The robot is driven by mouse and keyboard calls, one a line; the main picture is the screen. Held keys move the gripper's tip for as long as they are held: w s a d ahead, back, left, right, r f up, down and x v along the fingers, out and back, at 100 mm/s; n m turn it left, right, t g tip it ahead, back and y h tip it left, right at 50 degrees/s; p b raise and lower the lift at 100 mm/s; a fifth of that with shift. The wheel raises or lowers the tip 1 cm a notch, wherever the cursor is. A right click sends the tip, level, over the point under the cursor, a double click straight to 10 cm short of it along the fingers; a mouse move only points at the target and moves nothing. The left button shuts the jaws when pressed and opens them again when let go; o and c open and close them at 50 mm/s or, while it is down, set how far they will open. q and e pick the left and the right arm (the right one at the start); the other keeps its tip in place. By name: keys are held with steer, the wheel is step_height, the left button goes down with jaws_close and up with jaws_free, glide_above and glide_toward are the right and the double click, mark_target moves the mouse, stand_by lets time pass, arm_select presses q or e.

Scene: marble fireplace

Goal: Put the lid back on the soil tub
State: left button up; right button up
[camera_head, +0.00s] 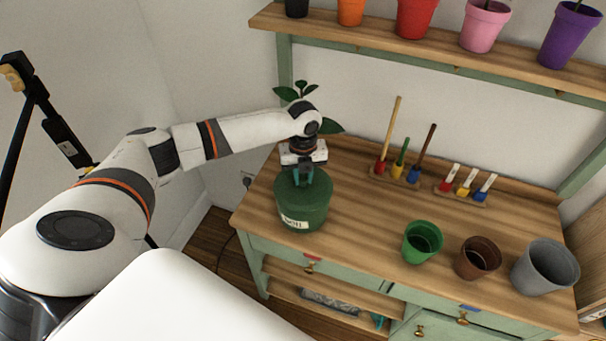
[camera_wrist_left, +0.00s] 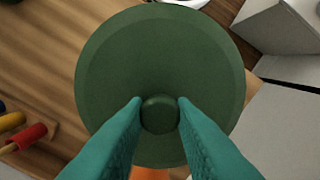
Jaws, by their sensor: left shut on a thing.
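The green soil tub (camera_head: 300,215) with a white label stands on the wooden bench near its left end. Its round green lid (camera_head: 318,191) is at the tub's top; I cannot tell whether it is fully seated. In the left wrist view the lid (camera_wrist_left: 110,70) fills the middle, with a round knob at its centre. My left gripper (camera_head: 303,178) is above the tub with its teal fingers pointing down. In the left wrist view, its fingertips (camera_wrist_left: 159,112) are shut on the lid's knob. The lid hides the tub's inside. My right gripper is not in view.
A green pot (camera_head: 421,242), a brown pot (camera_head: 478,258) and a grey pot (camera_head: 545,267) stand along the bench's front right. Wooden racks of coloured tools (camera_head: 400,176) stand at the back. A shelf (camera_head: 430,48) with several potted plants is above. The bench middle is clear.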

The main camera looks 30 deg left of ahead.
arm_select(q)
steer(key=shift+r+p, duration=0.1)
steer(key=shift+p, duration=0.55)
stand_by(0.7)
steer(key=shift+f, duration=0.2)
stand_by(1.0)
steer(key=shift+p, duration=0.5)
steer(key=o, duration=1.1)
steer(key=shift+c, duration=0.2)
steer(key=shift+o, duration=0.3)
steer(key=o, duration=0.4)
